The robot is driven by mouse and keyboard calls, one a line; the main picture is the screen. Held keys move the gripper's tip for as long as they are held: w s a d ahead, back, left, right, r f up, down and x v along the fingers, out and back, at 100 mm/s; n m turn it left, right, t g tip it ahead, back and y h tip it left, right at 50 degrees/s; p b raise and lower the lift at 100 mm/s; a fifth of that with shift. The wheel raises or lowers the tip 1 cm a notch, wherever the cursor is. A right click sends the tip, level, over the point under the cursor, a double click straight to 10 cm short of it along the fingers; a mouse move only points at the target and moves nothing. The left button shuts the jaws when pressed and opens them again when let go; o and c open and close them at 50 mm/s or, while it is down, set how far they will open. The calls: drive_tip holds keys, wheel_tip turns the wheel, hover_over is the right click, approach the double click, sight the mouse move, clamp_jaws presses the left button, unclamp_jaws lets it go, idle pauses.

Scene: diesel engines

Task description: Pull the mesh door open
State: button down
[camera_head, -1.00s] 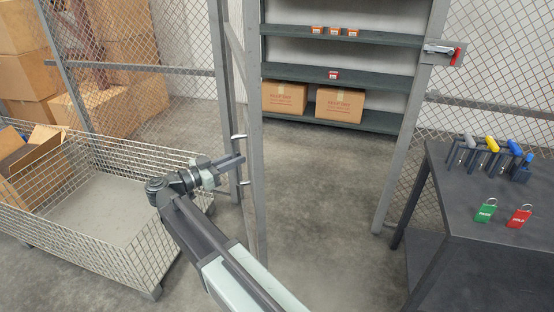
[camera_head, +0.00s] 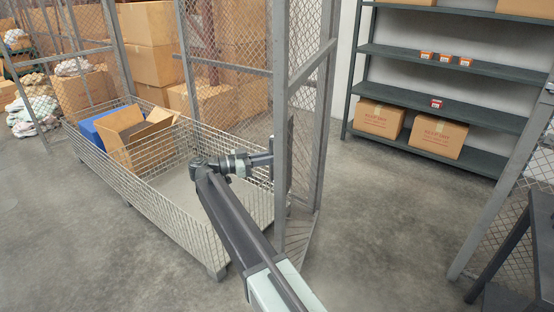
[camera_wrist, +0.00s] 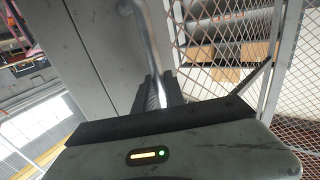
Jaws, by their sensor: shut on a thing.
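The mesh door (camera_head: 309,110) stands open, seen at a steep angle, with a grey frame and diamond mesh. It also shows in the wrist view, with mesh (camera_wrist: 222,50) on the right and a flat grey frame bar (camera_wrist: 95,45) on the left. Its handle (camera_wrist: 152,38) is a bright metal bar running down between my dark fingers. My gripper (camera_head: 270,158) is shut on this handle at the door's near upright; in the wrist view the fingers (camera_wrist: 158,93) close around it. The handle's lower end is hidden by my gripper.
A wire mesh crate (camera_head: 165,190) with an open carton (camera_head: 140,135) stands close on the left, beside my arm. A shelf rack (camera_head: 440,110) with cartons stands at the back right. A dark table (camera_head: 540,230) is at the right edge. The floor (camera_head: 400,230) between is clear.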

drive_tip(key=shift+s, duration=0.15)
drive_tip(key=c, duration=1.4)
unclamp_jaws()
drive_tip(key=shift+d, duration=0.1)
drive_tip(key=v, duration=0.7)
drive_tip(key=shift+a, duration=0.4)
drive_tip(key=shift+s, duration=0.1)
drive_tip(key=shift+c, duration=0.4)
